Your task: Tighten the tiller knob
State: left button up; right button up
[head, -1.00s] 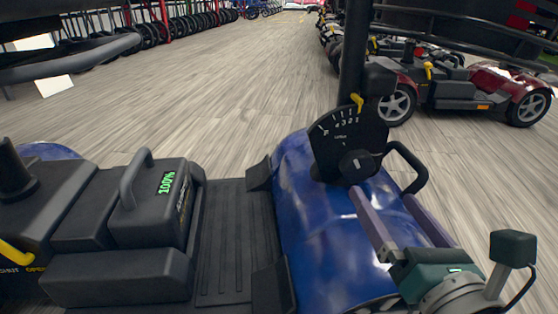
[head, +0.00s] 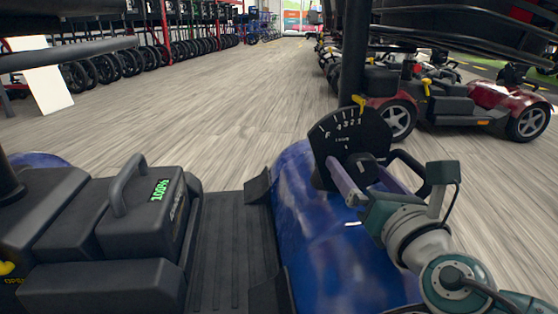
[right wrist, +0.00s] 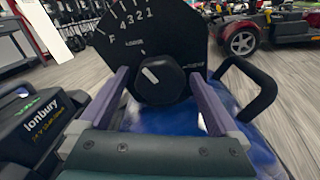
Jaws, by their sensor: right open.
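The tiller knob (right wrist: 159,77) is a round black knob with a white pointer bar. It sits low on a black dial plate (right wrist: 150,24) marked with white numbers. In the head view the dial plate (head: 345,135) stands on the blue scooter's front, and the knob (head: 359,167) is partly hidden by my gripper. My right gripper (head: 366,178) is open with its purple fingers pointing at the knob. In the right wrist view its fingers (right wrist: 158,95) are on either side of the knob, seemingly apart from it. My left gripper is not in view.
A black loop handle (right wrist: 252,85) is right of the knob. The blue scooter body (head: 310,225) is below, with a battery pack (head: 140,215) showing 100% at left. A red scooter (head: 480,105) stands behind right. Open wood floor (head: 200,110) lies beyond.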

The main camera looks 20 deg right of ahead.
jog(key=shift+c, duration=0.2)
jog(key=c, duration=1.3)
